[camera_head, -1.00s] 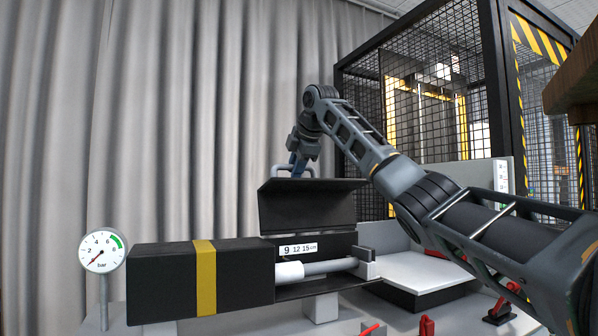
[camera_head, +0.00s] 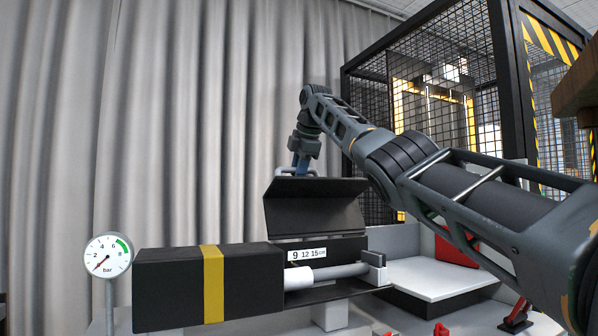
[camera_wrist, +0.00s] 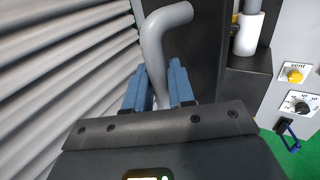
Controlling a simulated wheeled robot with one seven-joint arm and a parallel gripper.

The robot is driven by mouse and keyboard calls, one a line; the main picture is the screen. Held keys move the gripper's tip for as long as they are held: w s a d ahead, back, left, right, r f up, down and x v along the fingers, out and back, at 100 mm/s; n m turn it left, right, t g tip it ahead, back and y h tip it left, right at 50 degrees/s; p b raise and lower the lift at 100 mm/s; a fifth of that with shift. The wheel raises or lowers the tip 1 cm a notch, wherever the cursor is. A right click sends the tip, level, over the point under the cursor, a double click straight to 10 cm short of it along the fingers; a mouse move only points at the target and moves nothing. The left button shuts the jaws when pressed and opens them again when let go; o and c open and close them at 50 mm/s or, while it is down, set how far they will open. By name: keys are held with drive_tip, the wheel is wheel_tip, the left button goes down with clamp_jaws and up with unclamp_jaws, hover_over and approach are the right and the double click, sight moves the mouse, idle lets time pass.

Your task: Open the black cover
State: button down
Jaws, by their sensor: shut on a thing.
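The black cover (camera_head: 315,207) stands raised on its hinge side above the black cylinder housing, tilted, with the space beneath it exposed. A grey bar handle (camera_head: 283,171) sits at its top edge. My gripper (camera_head: 300,170) is at that handle, above the cover's left part. In the wrist view, the blue fingers of my gripper (camera_wrist: 159,90) are on either side of the grey handle (camera_wrist: 153,50), shut on it. The fingertips are small in the head view and partly hidden behind the cover's top edge.
Under the cover are a white cylinder with a rod (camera_head: 335,271) and a scale label (camera_head: 307,254). A pressure gauge (camera_head: 108,256) stands at the left. A mesh cage (camera_head: 430,100) is behind at the right. A grey curtain (camera_head: 150,120) hangs close behind.

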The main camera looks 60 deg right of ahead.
drive_tip(key=shift+d+f, duration=0.1)
drive_tip(key=shift+f, duration=0.05)
drive_tip(key=c, duration=1.1)
unclamp_jaws()
drive_tip(key=shift+b+v, duration=0.4)
drive_tip(key=shift+v, duration=3.6)
